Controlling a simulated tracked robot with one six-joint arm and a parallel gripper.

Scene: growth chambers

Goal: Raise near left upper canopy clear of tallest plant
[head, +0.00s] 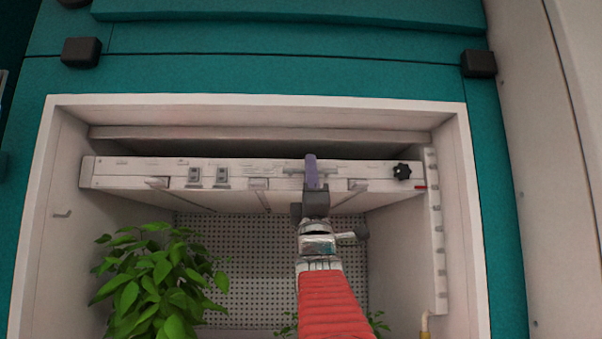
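The canopy (240,179) is a white, wide panel across the upper part of the open chamber. Its left end sits slightly higher in the picture than its right end. The tallest visible plant (160,285) is leafy and green at the lower left, its top just below the canopy's front edge in the picture. My gripper (312,172) is in front of the canopy, right of its middle, its purple fingers overlapping the front face. I cannot tell whether they touch it. One finger hides the other, so the opening between them does not show.
A black knob (402,171) is on the canopy's right end. A slotted rail (435,230) runs down the right wall. Smaller plants (378,324) show beside my red arm. A perforated panel (250,270) forms the back. The chamber's white frame (260,103) surrounds the opening.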

